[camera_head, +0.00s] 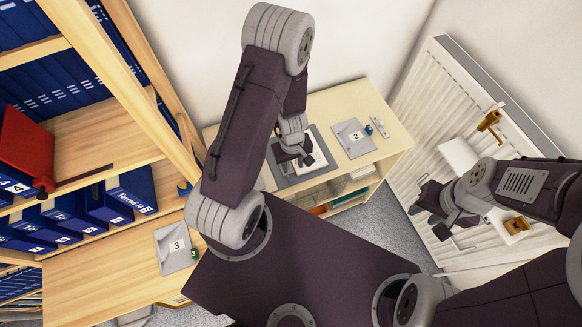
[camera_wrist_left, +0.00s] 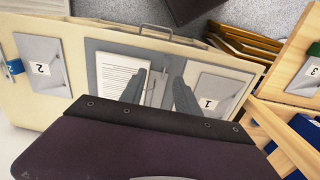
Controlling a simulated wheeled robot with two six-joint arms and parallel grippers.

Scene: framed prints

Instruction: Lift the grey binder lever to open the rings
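The open grey binder (camera_head: 290,181) lies flat on the light wooden cabinet top, partly hidden by my left arm. In the left wrist view the grey binder (camera_wrist_left: 103,90) holds white paper (camera_wrist_left: 122,75), with a thin metal ring mechanism (camera_wrist_left: 155,88) beside it. The lever itself is too small and covered to make out, so I cannot tell whether the rings are open. My left gripper (camera_head: 301,158) is over the binder; its fingers (camera_wrist_left: 162,84) are apart, on either side of the mechanism, with nothing visibly held. My right gripper (camera_head: 430,212) is open and empty, far right of the binder.
Grey plates numbered 1 (camera_wrist_left: 216,92), 2 (camera_head: 353,138) and 3 (camera_head: 175,250) lie around the work area. A white radiator (camera_head: 450,110) with brass-coloured fittings stands near my right arm. Shelves of blue binders (camera_head: 60,80) and a red one (camera_head: 22,145) stand at left.

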